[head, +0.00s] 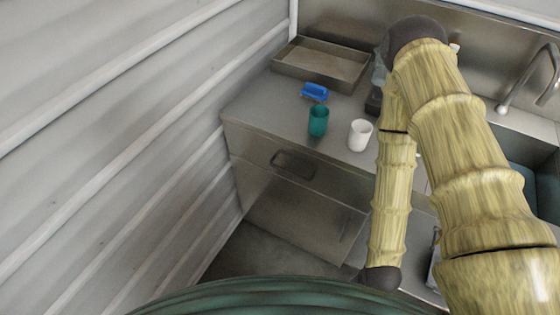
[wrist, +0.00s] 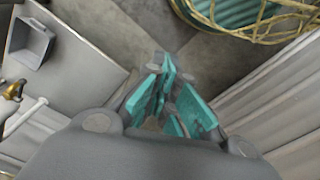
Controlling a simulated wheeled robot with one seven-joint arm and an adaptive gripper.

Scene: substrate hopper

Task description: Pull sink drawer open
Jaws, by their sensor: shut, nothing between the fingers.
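A metal drawer front (head: 325,180) with a dark loop handle (head: 293,163) sits under the counter's left part in the head view. It looks shut, flush with the unit. The steel sink (head: 535,122) is at the right, partly hidden by my arm. My gripper (wrist: 170,100) shows in the wrist view with teal finger pads, shut and empty, over grey floor tiles. It touches no handle there. In the head view my arm hides most of what lies around its end, so I cannot tell its exact distance from the drawer.
On the counter (head: 250,105) stand a teal cup (head: 318,121), a white cup (head: 360,135), a blue item (head: 314,91) and a metal tray (head: 320,64). A ribbed wall (head: 110,140) closes off the left. Tiled floor (wrist: 110,32) is open below my gripper.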

